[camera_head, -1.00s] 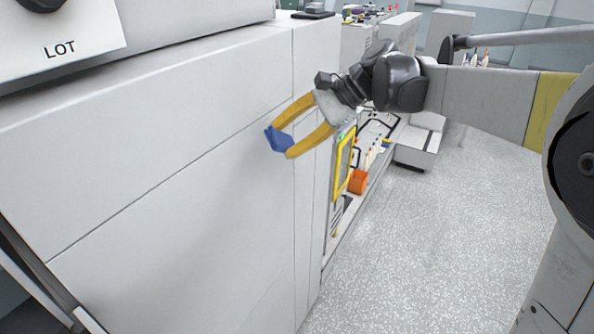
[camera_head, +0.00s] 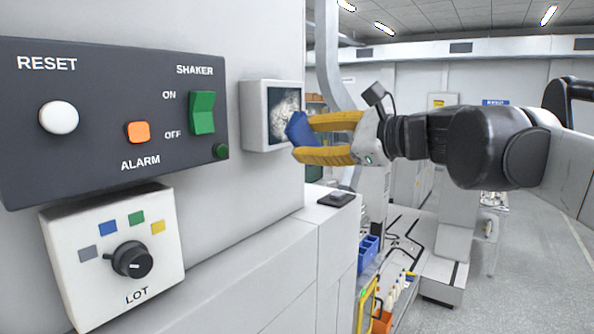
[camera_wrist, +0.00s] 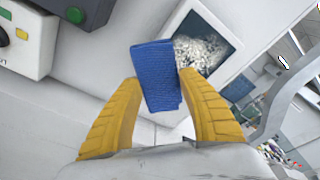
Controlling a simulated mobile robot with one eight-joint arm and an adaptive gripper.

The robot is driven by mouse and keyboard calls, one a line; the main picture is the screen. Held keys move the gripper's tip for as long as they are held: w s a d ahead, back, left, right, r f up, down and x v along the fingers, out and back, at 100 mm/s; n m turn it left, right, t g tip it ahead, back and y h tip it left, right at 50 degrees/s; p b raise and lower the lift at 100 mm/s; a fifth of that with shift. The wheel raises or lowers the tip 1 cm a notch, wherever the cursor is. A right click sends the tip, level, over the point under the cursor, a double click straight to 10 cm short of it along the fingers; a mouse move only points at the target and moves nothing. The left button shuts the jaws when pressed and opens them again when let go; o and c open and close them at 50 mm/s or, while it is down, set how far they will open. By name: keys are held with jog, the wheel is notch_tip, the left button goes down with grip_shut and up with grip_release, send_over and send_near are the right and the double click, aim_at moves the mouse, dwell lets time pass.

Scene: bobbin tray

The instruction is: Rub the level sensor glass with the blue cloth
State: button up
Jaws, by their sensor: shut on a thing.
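My gripper (camera_head: 306,141) has yellow fingers and is shut on the blue cloth (camera_head: 299,129). In the wrist view, the cloth (camera_wrist: 156,76) is a folded blue pad between the fingertips (camera_wrist: 160,92). The level sensor is a white box on the wall with a dark glass (camera_head: 284,108) that carries a pale, whitish smear. In the wrist view, the glass (camera_wrist: 222,62) lies just beyond and to the right of the cloth, which covers part of the box. In the head view, the cloth overlaps the glass's lower right part. I cannot tell whether they touch.
A dark panel (camera_head: 100,170) with reset, alarm and shaker controls is on the wall at left. A white LOT knob box (camera_head: 78,270) is below it. A small black item (camera_head: 336,199) lies on the ledge (camera_head: 275,235). A grey column (camera_head: 328,80) stands behind the gripper.

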aim_at(300, 106)
notch_tip(300, 106, up, 2)
jog(key=shift+r, duration=0.1)
jog(key=shift+a+r+x, duration=0.1)
jog(key=shift+r+x, duration=0.05)
jog(key=shift+x, duration=1.3)
jog(key=shift+a+r+x, duration=0.15)
jog(key=shift+x, duration=1.25)
jog(key=shift+w+a, duration=0.5)
jog(key=shift+a, duration=0.4)
jog(key=shift+w+d, duration=0.1)
